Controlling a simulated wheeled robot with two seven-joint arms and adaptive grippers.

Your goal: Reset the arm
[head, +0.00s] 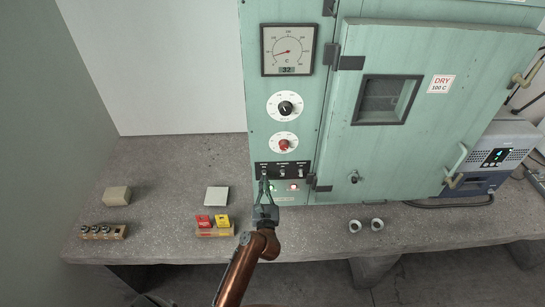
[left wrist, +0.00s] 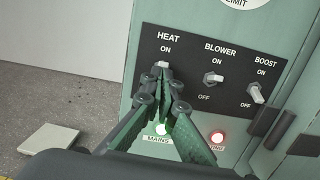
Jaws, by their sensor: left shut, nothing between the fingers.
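My left gripper (head: 264,180) is shut and empty in front of the switch panel (head: 283,170) of a green oven (head: 335,110). In the left wrist view its fingertips (left wrist: 158,85) are close below the HEAT switch (left wrist: 162,65); I cannot tell whether they touch it. The HEAT lever appears to point up towards ON, its lower part hidden by the fingers. The BLOWER switch (left wrist: 213,78) and BOOST switch (left wrist: 256,94) stand to the right. A MAINS lamp (left wrist: 161,128) glows pale green and a red lamp (left wrist: 217,137) is lit. My right gripper is not in view.
The oven door (head: 420,150) is closed. On the bench (head: 160,160) to the left are a beige block (head: 117,195), a small holder (head: 103,232), a pale tile (head: 217,196) and red and yellow pieces (head: 203,221). Two rings (head: 377,224) lie right of my arm.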

